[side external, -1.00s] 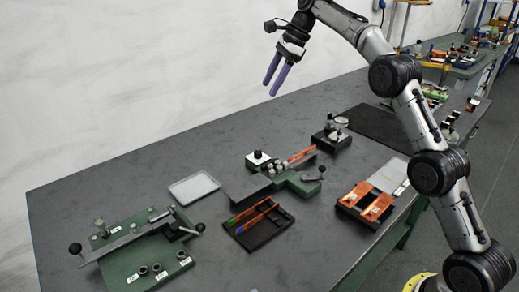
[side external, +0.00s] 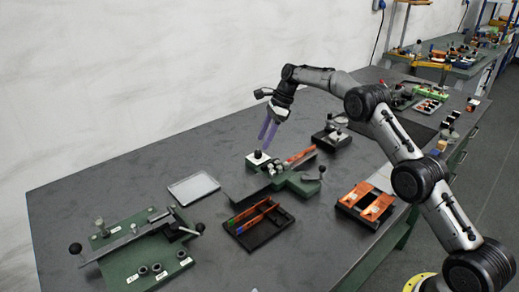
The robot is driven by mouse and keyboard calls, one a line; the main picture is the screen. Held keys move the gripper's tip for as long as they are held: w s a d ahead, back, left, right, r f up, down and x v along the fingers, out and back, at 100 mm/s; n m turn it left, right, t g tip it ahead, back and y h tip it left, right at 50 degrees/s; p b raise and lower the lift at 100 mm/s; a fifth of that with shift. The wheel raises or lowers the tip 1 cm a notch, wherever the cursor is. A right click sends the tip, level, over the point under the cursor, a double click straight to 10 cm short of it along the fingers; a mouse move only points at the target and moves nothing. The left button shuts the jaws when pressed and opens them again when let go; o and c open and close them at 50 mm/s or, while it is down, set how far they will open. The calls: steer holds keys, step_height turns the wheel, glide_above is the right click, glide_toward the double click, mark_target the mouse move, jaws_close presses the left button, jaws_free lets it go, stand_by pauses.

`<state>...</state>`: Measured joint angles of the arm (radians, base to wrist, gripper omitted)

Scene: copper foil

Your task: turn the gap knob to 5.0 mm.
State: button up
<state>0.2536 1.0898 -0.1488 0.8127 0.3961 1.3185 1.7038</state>
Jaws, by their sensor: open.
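The gap knob appears to be the small dark knob (side external: 258,154) on a white square plate (side external: 251,163), at the back left of the green fixture (side external: 240,187) in the middle of the table. Its scale marks are too small to read. My gripper (side external: 266,144), with two long purple fingers, points down just above the knob and slightly to its right. The fingers are apart and hold nothing. I cannot tell whether a fingertip touches the knob.
Copper-coloured strips (side external: 300,157) lie on the fixture. A black tray (side external: 247,235) with coloured tools is in front, an orange-topped block (side external: 367,197) at right, and a dial stand (side external: 332,134) behind. A lever fixture (side external: 140,251) stands at left. A pale tray (side external: 193,188) lies left of the fixture.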

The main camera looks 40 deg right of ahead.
mark_target(258, 152)
steer(key=shift+x, duration=2.35)
jaws_close()
